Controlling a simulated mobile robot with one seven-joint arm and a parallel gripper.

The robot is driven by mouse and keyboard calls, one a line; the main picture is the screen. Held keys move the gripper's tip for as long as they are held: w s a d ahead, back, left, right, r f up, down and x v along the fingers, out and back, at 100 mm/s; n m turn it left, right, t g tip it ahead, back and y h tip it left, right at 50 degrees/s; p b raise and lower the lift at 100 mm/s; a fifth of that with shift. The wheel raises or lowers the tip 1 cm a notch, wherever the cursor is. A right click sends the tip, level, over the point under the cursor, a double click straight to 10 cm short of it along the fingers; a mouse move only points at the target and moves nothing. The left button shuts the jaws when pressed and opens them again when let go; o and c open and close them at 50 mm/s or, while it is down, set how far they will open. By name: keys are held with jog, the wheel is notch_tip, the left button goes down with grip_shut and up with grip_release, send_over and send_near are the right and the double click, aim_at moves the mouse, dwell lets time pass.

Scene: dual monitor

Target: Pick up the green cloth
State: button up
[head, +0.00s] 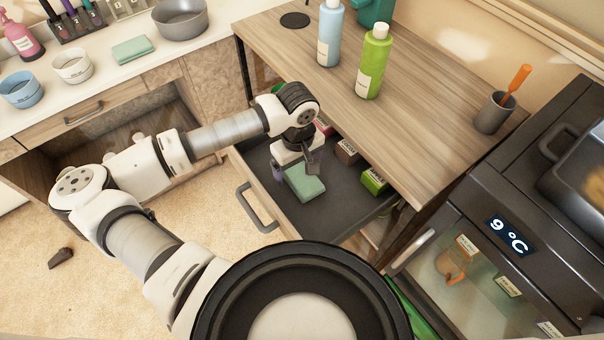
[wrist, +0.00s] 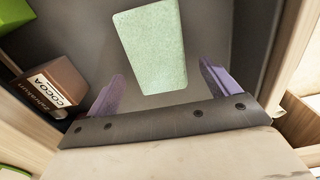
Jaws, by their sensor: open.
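A folded pale green cloth (head: 305,187) lies in the open dark-bottomed drawer (head: 345,222). It also shows in the wrist view (wrist: 152,45), lying flat ahead of my gripper, its near edge between the lines of the two fingers. My gripper (head: 301,166) is over the drawer, at the cloth's far edge in the head view. Its two purple fingers stand apart and hold nothing in the wrist view (wrist: 160,75). I cannot tell how high the fingers are above the cloth. A second green cloth (head: 132,49) lies on the white counter at the upper left.
A brown cocoa box (wrist: 52,88) lies to the left of the fingers. A green box (head: 374,181) and other small boxes stand along the drawer's side, under the wooden tabletop (head: 430,120). Drawer walls bound the space.

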jog(key=shift+f, duration=0.6)
jog(key=c, duration=1.1)
jog(key=shift+o, duration=0.2)
jog(key=shift+r, duration=0.15)
notch_tip(320, 180, up, 20)
jog(key=b, duration=0.2)
jog(key=shift+b, duration=0.3)
jog(key=o, duration=0.4)
jog(key=c, duration=0.3)
